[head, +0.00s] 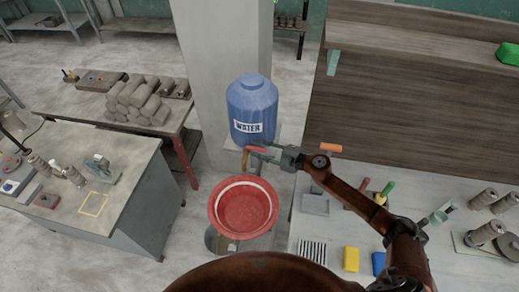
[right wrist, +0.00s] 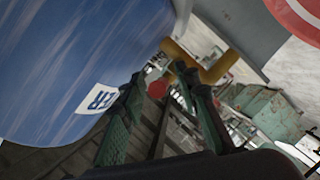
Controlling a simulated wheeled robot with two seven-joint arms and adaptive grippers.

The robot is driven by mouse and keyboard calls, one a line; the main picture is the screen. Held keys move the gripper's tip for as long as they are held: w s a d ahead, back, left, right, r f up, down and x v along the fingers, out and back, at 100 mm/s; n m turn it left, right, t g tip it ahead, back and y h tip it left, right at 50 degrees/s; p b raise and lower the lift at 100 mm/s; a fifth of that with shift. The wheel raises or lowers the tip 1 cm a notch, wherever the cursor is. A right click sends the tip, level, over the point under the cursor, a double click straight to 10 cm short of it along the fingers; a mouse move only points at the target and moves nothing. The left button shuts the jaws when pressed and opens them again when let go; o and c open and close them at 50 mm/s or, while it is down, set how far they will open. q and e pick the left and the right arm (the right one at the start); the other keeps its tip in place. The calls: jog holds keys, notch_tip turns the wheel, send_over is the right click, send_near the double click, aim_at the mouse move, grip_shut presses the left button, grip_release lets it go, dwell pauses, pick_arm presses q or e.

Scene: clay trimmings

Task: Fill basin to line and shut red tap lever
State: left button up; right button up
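The blue water container (head: 252,105), labelled WATER, stands on a ledge by the pillar. Its brass-yellow tap (right wrist: 203,62) has a red lever (head: 257,150). The red basin (head: 214,214) sits below the tap, with a white line around its inside. I cannot tell the water level or whether water is running. My right gripper (head: 264,152) is at the lever. In the right wrist view its green fingers (right wrist: 158,88) are apart, with the red lever end showing between or just beyond the tips. Contact is unclear. My left gripper is out of view.
A right-hand worktable (head: 310,228) holds a yellow block (head: 351,259), a blue block (head: 379,263) and several grey spools. A left table holds a pile of clay blocks (head: 140,100). A grey bench (head: 120,190) stands at front left. The pillar (head: 222,50) rises behind the container.

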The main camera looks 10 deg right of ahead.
jog(key=shift+c, duration=0.6)
grip_shut()
